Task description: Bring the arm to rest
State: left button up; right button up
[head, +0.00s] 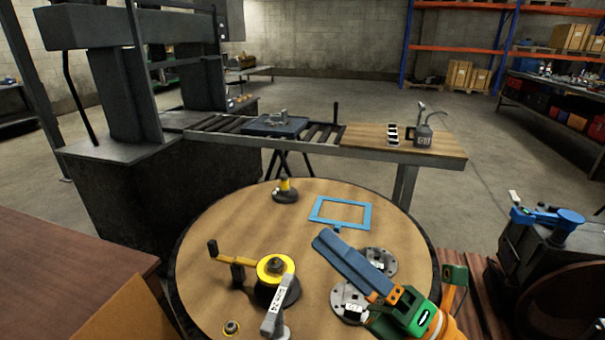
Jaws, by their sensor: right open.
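My right arm comes in from the lower right, in green and orange. Its gripper (326,240) has long blue-grey fingers pointing up and left over the round wooden table (215,220). The gripper is open, with no object seen between the fingers. It is over the table's right half, in front of a blue rectangular frame (341,212) and partly covering grey metal discs (379,261). How high it is above them is hard to tell. My left gripper is not in view.
On the round table are a yellow-and-black spool with a crank arm (274,268), a grey labelled tool (275,314) and a small black-and-yellow part (285,190). Behind stands a roller bench (380,153) with an oil can (423,135). A dark machine (545,255) is at right.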

jog(key=w+d+f+m+t+h, duration=0.3)
jog(key=w+d+m+t+h, duration=0.3)
jog(key=m+t+h, duration=0.65)
jog(key=s+d+f+m+g+h, duration=0.1)
jog(key=d+f+m+g+h, duration=0.35)
jog(key=f+m, duration=0.25)
jog(key=d+f+m+g+h, duration=0.4)
jog(key=f+m+g, duration=0.1)
jog(key=f+m, duration=0.3)
jog(key=s+a+f+m+g+y, duration=0.15)
jog(key=s+f+m+g, duration=0.35)
jog(key=s+f+g, duration=1.15)
jog(key=s+f+t+p, duration=0.1)
jog(key=s+f, duration=0.1)
jog(key=f, duration=0.5)
jog(key=s+f+t+p, duration=0.2)
jog(key=s+f, duration=0.1)
jog(key=f, duration=0.5)
jog(key=s+d+f+g+p, duration=0.1)
jog(key=s+d+f+p, duration=0.1)
jog(key=s+f, duration=0.6)
jog(key=s, duration=0.4)
jog(key=shift+s+f, duration=0.15)
jog(key=shift+f, duration=0.05)
